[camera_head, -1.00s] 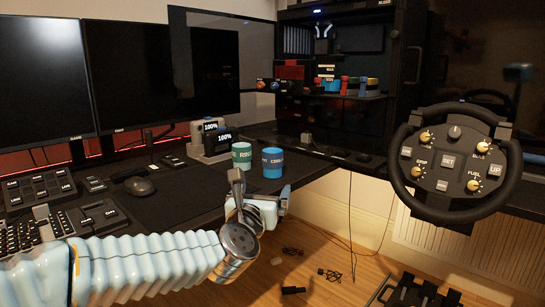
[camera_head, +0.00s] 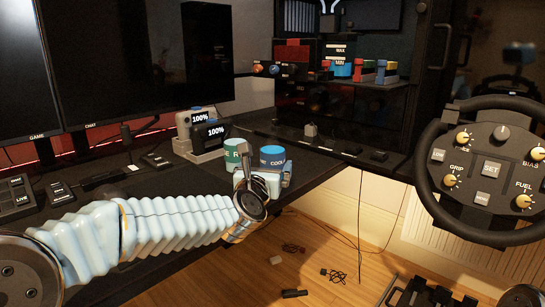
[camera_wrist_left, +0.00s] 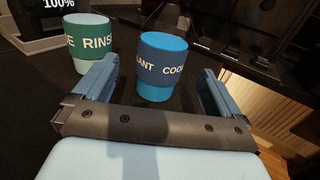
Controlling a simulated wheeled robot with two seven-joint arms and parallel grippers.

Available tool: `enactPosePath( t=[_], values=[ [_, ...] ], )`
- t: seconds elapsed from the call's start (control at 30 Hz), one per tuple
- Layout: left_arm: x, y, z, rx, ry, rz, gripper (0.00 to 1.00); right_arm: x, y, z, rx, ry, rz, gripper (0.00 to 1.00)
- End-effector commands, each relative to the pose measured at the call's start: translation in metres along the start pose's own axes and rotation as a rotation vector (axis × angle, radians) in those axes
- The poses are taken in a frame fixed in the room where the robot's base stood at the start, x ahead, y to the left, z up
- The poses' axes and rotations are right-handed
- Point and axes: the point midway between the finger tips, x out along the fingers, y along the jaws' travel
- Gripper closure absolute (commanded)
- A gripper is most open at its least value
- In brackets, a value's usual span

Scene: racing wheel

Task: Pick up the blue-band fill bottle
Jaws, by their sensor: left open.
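The blue-band fill bottle (camera_head: 272,158) stands upright near the desk's right edge. In the left wrist view this bottle (camera_wrist_left: 162,62) is blue with a dark blue band reading "LANT COO". My left gripper (camera_head: 268,180) is in front of it in the head view and hides its lower part. In the left wrist view the left gripper (camera_wrist_left: 157,82) is open, its blue fingers to either side of the bottle's lower part, with gaps visible on both sides. I cannot tell how deep the bottle sits between the fingers.
A green-band bottle (camera_head: 236,156) reading "RINSE" stands close to the left of the blue one; it also shows in the left wrist view (camera_wrist_left: 88,42). Chargers with "100%" displays (camera_head: 205,135) stand behind. A steering wheel (camera_head: 490,172) is at the right. Monitors stand at the left.

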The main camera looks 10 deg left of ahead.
Motion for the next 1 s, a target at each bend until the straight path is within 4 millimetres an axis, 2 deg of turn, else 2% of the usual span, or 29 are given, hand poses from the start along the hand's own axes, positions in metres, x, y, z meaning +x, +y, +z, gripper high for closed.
enactPosePath(
  t=[0.1,0.33,0.6,0.87,1.0],
  values=[
    [0.021,0.0,0.001,0.001,0.0,0.001,0.01,-0.004,-0.001,0.0,0.0,0.001,0.001,0.57],
    [0.041,-0.001,0.002,0.002,0.0,0.0,0.01,-0.009,-0.003,-0.001,0.0,0.002,0.002,0.57],
    [0.081,-0.002,0.003,0.002,-0.001,0.001,0.01,-0.019,-0.007,0.0,-0.002,0.001,0.001,0.57],
    [0.084,-0.002,0.002,0.001,-0.001,0.0,0.01,-0.019,-0.007,0.0,-0.002,0.001,0.0,0.57],
    [0.084,-0.002,0.002,0.001,-0.001,0.0,0.21,-0.019,-0.007,0.0,-0.002,0.001,0.0,0.57]
  ],
)
